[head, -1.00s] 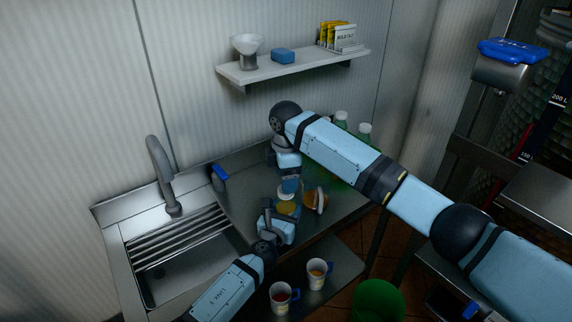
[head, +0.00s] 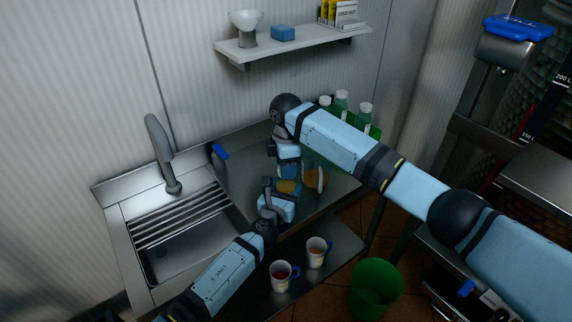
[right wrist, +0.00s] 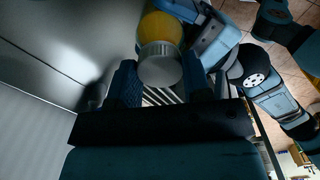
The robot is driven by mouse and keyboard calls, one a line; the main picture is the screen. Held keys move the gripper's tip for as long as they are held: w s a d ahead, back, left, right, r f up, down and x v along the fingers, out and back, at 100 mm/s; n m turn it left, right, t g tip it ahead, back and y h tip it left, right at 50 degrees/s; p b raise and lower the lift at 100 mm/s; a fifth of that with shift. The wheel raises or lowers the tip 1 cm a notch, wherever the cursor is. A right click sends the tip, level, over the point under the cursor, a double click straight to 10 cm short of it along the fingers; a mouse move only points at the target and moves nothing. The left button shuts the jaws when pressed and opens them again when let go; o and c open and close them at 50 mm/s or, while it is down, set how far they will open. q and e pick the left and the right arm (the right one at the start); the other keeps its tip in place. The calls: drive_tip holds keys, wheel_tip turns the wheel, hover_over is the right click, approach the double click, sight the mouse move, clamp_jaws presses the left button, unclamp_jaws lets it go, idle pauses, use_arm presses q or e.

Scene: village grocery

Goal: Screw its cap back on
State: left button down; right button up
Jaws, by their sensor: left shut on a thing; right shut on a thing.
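A jar with yellow contents (head: 288,187) is above the steel counter in the head view, and it also shows in the right wrist view (right wrist: 160,30). My left gripper (head: 281,191) is shut on it from the side. My right gripper (head: 288,175) is directly above the jar, pointing down. In the right wrist view, its fingers (right wrist: 160,85) are shut on a pale round cap (right wrist: 160,70) at the jar's mouth. The cap looks in line with the jar; I cannot tell how far it is threaded. The head view hides the cap behind my right gripper.
A jar with orange contents (head: 315,178) stands close on the right. The sink (head: 180,250) and tap (head: 162,155) are on the left.

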drive_tip(key=m, duration=0.2)
drive_tip(key=shift+m, duration=0.4)
drive_tip(key=m, duration=0.4)
drive_tip(key=shift+a+m, duration=0.1)
drive_tip(key=shift+m, duration=0.2)
drive_tip(key=m, duration=0.4)
drive_tip(key=shift+m, duration=0.3)
drive_tip(key=m, duration=0.2)
drive_tip(key=shift+m, duration=0.3)
drive_tip(key=o, duration=1)
